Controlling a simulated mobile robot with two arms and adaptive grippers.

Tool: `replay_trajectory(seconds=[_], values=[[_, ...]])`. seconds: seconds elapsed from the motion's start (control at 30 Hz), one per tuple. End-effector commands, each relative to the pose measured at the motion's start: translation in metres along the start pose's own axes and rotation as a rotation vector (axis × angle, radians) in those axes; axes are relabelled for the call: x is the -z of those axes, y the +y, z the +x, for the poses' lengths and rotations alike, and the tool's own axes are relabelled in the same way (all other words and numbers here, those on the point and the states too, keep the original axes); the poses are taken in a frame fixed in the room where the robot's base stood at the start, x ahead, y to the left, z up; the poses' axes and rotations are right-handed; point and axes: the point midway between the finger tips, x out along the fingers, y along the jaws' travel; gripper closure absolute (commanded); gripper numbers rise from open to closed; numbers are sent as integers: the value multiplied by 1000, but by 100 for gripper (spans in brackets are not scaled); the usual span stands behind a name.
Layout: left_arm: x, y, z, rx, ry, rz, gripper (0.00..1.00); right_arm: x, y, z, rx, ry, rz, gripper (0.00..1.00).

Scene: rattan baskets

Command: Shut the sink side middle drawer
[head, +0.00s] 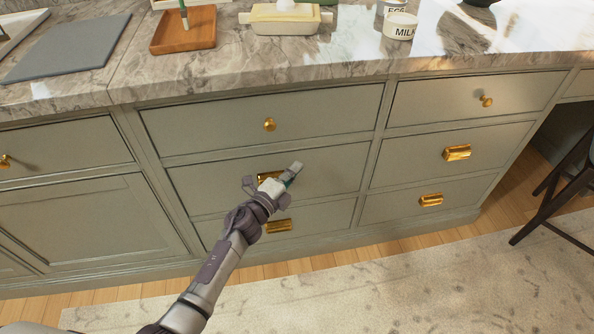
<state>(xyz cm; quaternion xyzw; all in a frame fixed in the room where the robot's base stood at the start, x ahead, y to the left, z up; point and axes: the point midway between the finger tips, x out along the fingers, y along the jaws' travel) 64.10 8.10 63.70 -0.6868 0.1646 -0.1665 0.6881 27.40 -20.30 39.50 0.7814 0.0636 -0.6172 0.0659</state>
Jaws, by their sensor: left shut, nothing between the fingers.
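The middle drawer (335,170) of the left drawer stack, on the side nearer the sink, has a grey-green front and a brass cup handle (268,177). Its front looks flush or nearly flush with the cabinet; a small gap cannot be ruled out. My left gripper (294,171) is shut and empty. It lies in front of this drawer, just right of the handle, and covers part of the handle and front. Whether its tip touches the front is hard to tell. My right gripper is not in view.
The drawers above (325,112) and below (325,217) look shut, as does the right stack (425,155). A dark stool (560,195) stands at right.

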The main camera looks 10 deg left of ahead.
Motion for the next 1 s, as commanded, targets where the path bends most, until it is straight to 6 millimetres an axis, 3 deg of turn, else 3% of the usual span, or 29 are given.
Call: replay_trajectory(seconds=[0.13, 0.6, 0.9, 1.0], values=[[0, 0, -19, -2, 2, 0, 100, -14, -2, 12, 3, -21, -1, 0], [2, 2, -92, -3, 6, -2, 100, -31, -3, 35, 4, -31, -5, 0], [2, 2, -102, -3, 4, -4, 100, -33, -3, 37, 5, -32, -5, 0], [-4, 13, -108, -28, -45, -69, 100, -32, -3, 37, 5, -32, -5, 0]])
